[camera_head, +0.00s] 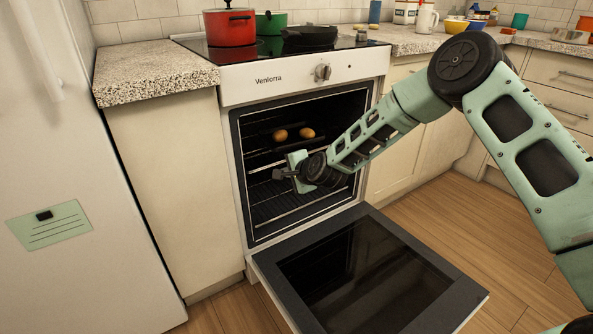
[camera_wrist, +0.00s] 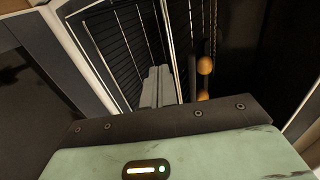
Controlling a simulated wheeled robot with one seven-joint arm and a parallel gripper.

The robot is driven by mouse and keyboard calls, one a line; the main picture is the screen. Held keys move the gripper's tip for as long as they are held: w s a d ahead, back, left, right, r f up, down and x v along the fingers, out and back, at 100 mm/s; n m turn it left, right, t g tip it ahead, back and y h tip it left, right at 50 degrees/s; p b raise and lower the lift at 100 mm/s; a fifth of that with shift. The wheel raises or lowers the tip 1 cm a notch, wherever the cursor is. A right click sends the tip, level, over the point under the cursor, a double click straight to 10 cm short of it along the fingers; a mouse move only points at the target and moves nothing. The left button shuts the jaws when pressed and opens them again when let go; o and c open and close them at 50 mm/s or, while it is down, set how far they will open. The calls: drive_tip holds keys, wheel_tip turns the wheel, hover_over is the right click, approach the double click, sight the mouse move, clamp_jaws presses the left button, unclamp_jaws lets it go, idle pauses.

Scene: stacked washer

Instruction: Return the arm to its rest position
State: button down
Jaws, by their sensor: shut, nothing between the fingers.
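My arm, pale green with black joints, reaches from the right side of the head view into the mouth of an open oven (camera_head: 237,160). My gripper (camera_head: 277,174) is shut and empty, in front of the oven racks and below and left of two round brown items (camera_head: 293,134). In the wrist view the shut gripper (camera_wrist: 158,72) points along the wire rack (camera_wrist: 115,45). The brown items (camera_wrist: 205,65) are to its right there, apart from the fingers.
The oven door (camera_head: 455,290) is folded down below my forearm. A red pot (camera_head: 229,28), a green pot and a black pan stand on the cooktop above. A white fridge (camera_head: 60,150) stands at left. Wooden floor (camera_head: 420,215) is open at right.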

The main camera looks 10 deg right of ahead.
drive_tip(key=s+a+r+n+g, duration=0.2)
drive_tip(key=s+r+n, duration=0.2)
drive_tip(key=s, duration=0.4)
drive_tip(key=s+a+r+n+g, duration=0.2)
drive_tip(key=s+r+n, duration=0.15)
drive_tip(key=s, duration=0.55)
drive_tip(key=s+a+r+n+g, duration=0.3)
drive_tip(key=s+r+n, duration=0.15)
drive_tip(key=s, duration=0.35)
drive_tip(key=s+d+r+n+g+h+p, duration=0.1)
drive_tip(key=s+d+r+n, duration=0.2)
drive_tip(key=s, duration=0.5)
drive_tip(key=s+d+r+n+g+h, duration=0.1)
drive_tip(key=s+d+n+g+h, duration=0.2)
drive_tip(key=s, duration=0.6)
drive_tip(key=s+d+r+n+p, duration=0.1)
drive_tip(key=s+d+r+n, duration=0.15)
drive_tip(key=s+d, duration=0.4)
wheel_tip(320, 180, up, 24)
drive_tip(key=s+a+p, duration=0.1)
drive_tip(key=a+p, duration=0.1)
drive_tip(key=p, duration=2.3)
drive_tip(key=shift+s+a, duration=0.15)
